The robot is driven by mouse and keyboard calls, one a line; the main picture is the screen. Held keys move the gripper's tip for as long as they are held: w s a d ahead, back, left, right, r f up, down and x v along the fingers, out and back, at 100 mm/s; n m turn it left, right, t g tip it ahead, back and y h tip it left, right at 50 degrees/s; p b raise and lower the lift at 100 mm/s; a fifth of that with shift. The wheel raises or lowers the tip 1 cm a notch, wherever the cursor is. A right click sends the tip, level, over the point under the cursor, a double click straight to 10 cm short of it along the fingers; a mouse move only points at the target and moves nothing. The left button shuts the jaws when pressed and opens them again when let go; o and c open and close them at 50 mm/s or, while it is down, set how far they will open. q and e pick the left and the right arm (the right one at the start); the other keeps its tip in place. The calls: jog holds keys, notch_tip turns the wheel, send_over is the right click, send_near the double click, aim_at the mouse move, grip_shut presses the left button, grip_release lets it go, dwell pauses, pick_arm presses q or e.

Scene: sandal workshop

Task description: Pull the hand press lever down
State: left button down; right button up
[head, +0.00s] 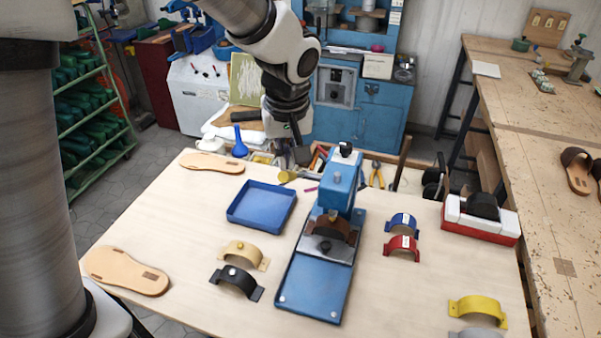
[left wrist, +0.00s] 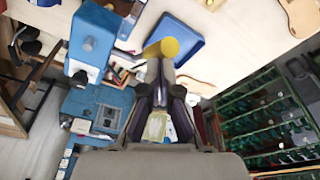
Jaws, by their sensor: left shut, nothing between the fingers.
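The blue hand press (head: 342,185) stands on a blue base plate (head: 313,287) at the middle of the table. A brown strap piece (head: 332,230) sits under its head. A yellow knob (head: 286,176), seemingly the lever's grip, shows left of the press head; its shaft is hard to make out. My left gripper (head: 284,162) points down just behind and above the knob, shut and empty. In the left wrist view the yellow knob (left wrist: 162,48) lies right at the shut fingertips (left wrist: 160,66), and the press (left wrist: 92,42) is to the left. I cannot tell whether fingers and knob touch. My right gripper is out of view.
A blue tray (head: 262,226) is left of the press. Black and tan straps (head: 236,283), sandal soles (head: 127,270), blue and red straps (head: 402,246) and a yellow strap (head: 477,311) lie around. A red and white block (head: 480,228) stands at right.

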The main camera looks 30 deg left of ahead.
aim_at(287, 175)
pick_arm(q)
jog(key=shift+s+d+b+x, duration=0.15)
jog(key=shift+b+x, duration=0.55)
jog(key=shift+x, duration=0.35)
jog(key=shift+s+d+b+x, duration=0.15)
jog(key=shift+b+x, duration=0.55)
jog(key=shift+x, duration=0.35)
jog(key=shift+f, duration=0.15)
jog(key=shift+s+d+f+b, duration=0.1)
jog(key=shift+s+f+b, duration=0.1)
jog(key=shift+f+b, duration=0.25)
jog(key=shift+s+f+b, duration=0.2)
jog(key=shift+f+b, duration=0.15)
jog(key=shift+f, duration=0.2)
jog(key=shift+s+f+b, duration=0.2)
jog(key=shift+f+b, duration=0.65)
jog(key=shift+f, duration=0.25)
jog(key=w+r+p, duration=0.1)
jog(key=r+p, duration=0.2)
jog(key=w+r+p, duration=0.1)
jog(key=r+p, duration=0.3)
jog(key=w+r+p, duration=0.1)
jog(key=r+p, duration=0.2)
jog(key=shift+a+r, duration=0.35)
jog(key=shift+r, duration=0.05)
jog(key=shift+f, duration=0.1)
